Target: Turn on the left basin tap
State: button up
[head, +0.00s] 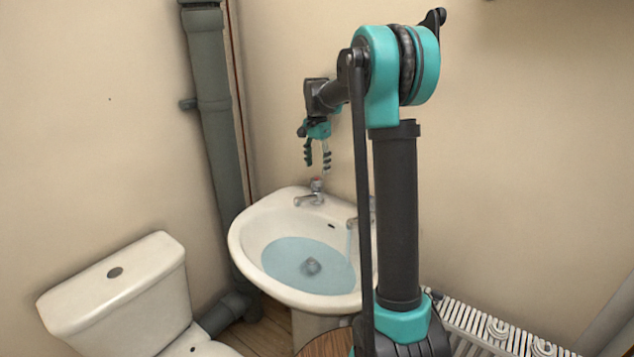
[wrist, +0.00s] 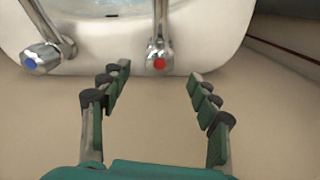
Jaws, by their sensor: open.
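The left basin tap (head: 310,197) stands on the back left rim of the white basin (head: 243,240). In the wrist view this tap (wrist: 158,57) has a chrome handle with a red cap, and its spout points away toward the bowl. My gripper (head: 318,163) is open above the tap, fingers pointing down. In the wrist view my gripper (wrist: 157,76) has its fingertips to either side of the red-capped handle, with no contact visible. The right tap (head: 356,221) is partly hidden by my arm in the head view; in the wrist view it has a blue cap (wrist: 31,64).
Pale blue water (head: 290,262) lies in the basin, and a thin stream seems to fall from the right tap. A white toilet (head: 120,290) stands left, a grey pipe (head: 210,100) rises behind, and a radiator (head: 490,325) is lower right. The wall is close behind the taps.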

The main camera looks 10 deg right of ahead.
aim_at(317, 179)
notch_tip(317, 179, down, 7)
dwell(0.3)
jog(key=shift+c, duration=0.5)
jog(key=c, duration=1.1)
jog(key=shift+o, duration=0.2)
